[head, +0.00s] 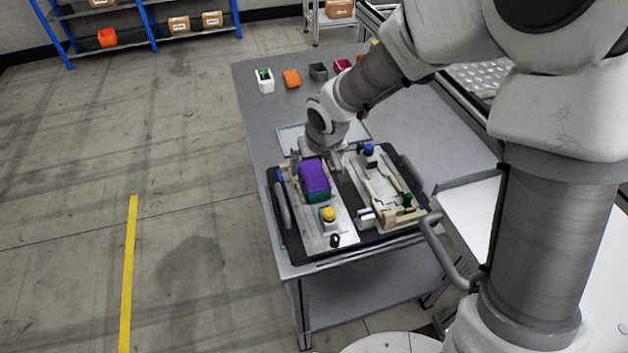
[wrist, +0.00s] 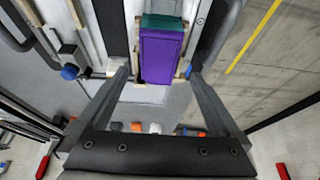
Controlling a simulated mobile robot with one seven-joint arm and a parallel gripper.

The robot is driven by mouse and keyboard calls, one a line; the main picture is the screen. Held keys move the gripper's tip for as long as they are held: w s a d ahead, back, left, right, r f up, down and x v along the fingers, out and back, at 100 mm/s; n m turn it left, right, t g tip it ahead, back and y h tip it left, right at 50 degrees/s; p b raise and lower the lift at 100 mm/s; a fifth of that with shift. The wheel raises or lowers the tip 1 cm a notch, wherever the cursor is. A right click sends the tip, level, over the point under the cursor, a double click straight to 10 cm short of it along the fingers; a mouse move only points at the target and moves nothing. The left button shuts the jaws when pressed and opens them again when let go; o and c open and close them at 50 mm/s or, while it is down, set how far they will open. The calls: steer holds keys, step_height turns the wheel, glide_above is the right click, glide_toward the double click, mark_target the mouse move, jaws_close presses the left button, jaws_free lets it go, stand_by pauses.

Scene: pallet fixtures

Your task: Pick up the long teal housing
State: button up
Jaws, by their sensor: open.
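The teal housing (head: 316,198) is on the pallet, mostly covered by a purple block (head: 313,177); only a teal strip shows at its near end and lower edge. In the wrist view the teal part (wrist: 163,21) shows beyond the purple block (wrist: 162,55). My gripper (wrist: 160,76) is open, its fingers apart on either side of the purple block in the picture, with nothing held. In the head view my gripper (head: 326,158) is at the far end of the block. Whether the fingers touch anything cannot be told.
The black pallet (head: 283,222) has a yellow knob (head: 329,214), a blue knob (head: 369,149), a green knob (head: 408,200) and wooden pieces around the block. Several small bins, one orange (head: 292,78), stand at the table's (head: 262,110) far end. The table's left strip is clear.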

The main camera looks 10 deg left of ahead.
mark_target(314, 175)
steer(key=x, duration=0.4)
steer(key=shift+s+d+f+b, duration=0.2)
steer(key=shift+f+b, duration=0.1)
steer(key=shift+b, duration=0.1)
steer(key=shift+w+a+f, duration=0.1)
steer(key=shift+w+f, duration=0.15)
steer(key=shift+f, duration=0.15)
steer(key=shift+f+b, duration=0.2)
steer(key=shift+b, duration=0.25)
steer(key=shift+c, duration=0.3)
steer(key=c, duration=1.5)
